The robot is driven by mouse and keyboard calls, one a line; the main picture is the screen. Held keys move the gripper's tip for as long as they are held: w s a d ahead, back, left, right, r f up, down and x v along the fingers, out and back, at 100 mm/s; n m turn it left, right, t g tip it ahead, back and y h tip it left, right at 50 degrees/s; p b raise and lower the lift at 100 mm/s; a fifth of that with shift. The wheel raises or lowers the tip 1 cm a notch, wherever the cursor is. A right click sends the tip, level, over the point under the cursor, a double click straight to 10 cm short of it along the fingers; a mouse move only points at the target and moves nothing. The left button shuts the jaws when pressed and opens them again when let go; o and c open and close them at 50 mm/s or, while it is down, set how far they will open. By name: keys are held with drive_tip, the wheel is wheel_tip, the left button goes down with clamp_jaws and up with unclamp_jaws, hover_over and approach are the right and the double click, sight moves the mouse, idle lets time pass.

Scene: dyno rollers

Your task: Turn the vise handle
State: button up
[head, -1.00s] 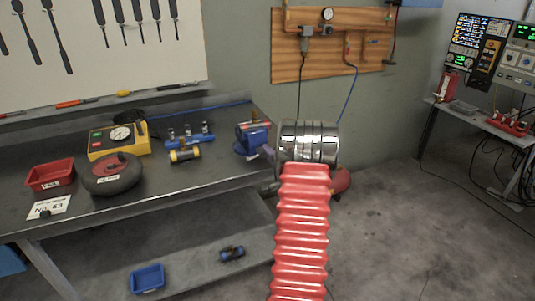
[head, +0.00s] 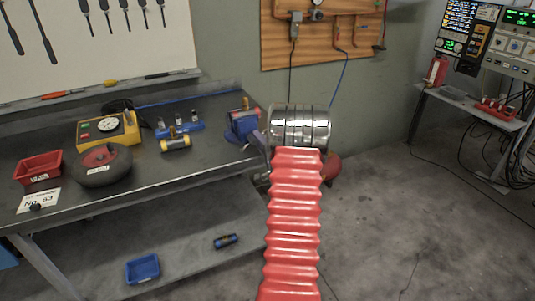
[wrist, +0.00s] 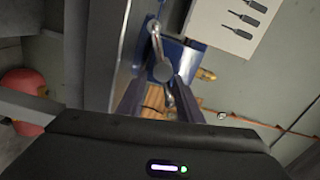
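The blue vise (head: 242,122) is fixed at the right end of the workbench. In the wrist view the vise (wrist: 189,58) is just ahead of my gripper. Its metal handle (wrist: 157,45) is a thin bar through a round hub (wrist: 163,71), running nearly up and down the picture. My gripper (wrist: 158,98) appears open, with one dark finger on each side of the handle's lower part. I see no finger closed on the bar; contact is unclear.
The bench (head: 120,197) also holds a yellow gauge box (head: 103,131), a dark wheel (head: 102,168), a red bin (head: 38,167) and a yellow-ended cylinder (head: 175,144). A round red object (head: 332,166) is behind my arm. Open floor lies to the right, before an instrument table (head: 470,108).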

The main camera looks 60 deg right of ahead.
drive_tip(key=v, duration=1.2)
drive_tip(key=shift+s+a, duration=0.25)
drive_tip(key=shift+s, duration=0.05)
drive_tip(key=shift+f, duration=0.15)
